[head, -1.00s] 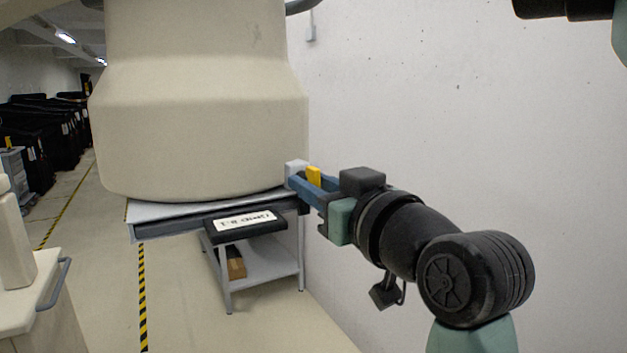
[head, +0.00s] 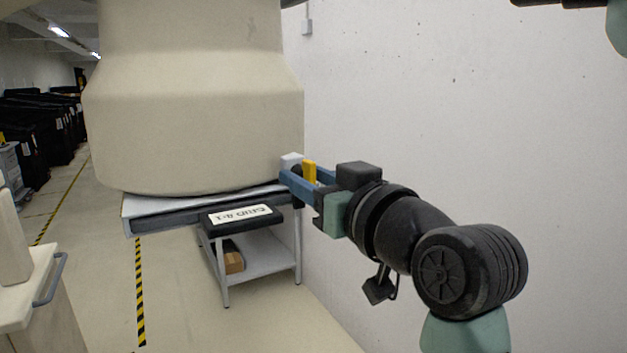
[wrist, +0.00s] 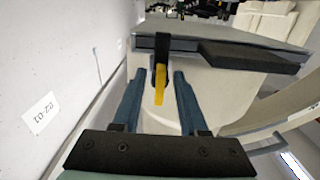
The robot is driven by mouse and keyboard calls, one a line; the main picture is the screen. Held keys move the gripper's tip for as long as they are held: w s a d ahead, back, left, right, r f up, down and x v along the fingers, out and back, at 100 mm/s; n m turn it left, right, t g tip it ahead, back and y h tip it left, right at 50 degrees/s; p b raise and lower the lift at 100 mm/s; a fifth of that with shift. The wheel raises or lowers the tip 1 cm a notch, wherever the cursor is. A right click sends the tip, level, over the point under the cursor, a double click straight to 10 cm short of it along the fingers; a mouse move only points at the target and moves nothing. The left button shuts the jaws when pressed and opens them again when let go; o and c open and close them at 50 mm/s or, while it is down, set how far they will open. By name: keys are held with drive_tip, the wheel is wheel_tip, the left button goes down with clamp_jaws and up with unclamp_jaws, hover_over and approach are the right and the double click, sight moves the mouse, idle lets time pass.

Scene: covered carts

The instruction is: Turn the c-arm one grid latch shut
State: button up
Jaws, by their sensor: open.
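The latch is a yellow lever (head: 309,172) on a dark mount, at the right end of the grid housing under the big cream c-arm body (head: 195,130). In the wrist view the yellow lever (wrist: 160,84) hangs from a black strip (wrist: 162,48) and points toward my palm. My gripper (head: 297,180) is open, with its blue fingers on either side of the lever. In the wrist view a gap shows between the lever and each finger of my gripper (wrist: 158,76). Contact is not visible. The finger tips are partly hidden in the head view.
A black grid panel (head: 215,222) with a white label sticks out above a grey cart (head: 265,267) holding a brown box. A white wall (head: 450,120) runs close along the right. A cream cabinet (head: 45,320) with a handle stands at lower left. Floor is clear between.

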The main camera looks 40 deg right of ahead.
drive_tip(key=b+v, duration=0.5)
drive_tip(key=v, duration=0.8)
drive_tip(key=shift+w, duration=0.1)
drive_tip(key=w+a+r+t+y, duration=0.1)
drive_tip(key=w+a+r+t, duration=0.35)
drive_tip(key=w+a, duration=0.55)
drive_tip(key=s+a+r+n+t+y, duration=0.1)
drive_tip(key=s+a+r+t, duration=0.1)
drive_tip(key=a, duration=0.7)
drive_tip(key=s+a+r+n+t+y, duration=0.1)
drive_tip(key=s+a+t+y, duration=0.1)
drive_tip(key=a, duration=0.7)
drive_tip(key=shift+s+r+n+t+b, duration=0.4)
drive_tip(key=shift+t+b, duration=0.05)
drive_tip(key=shift+t, duration=0.3)
drive_tip(key=shift+a, duration=0.1)
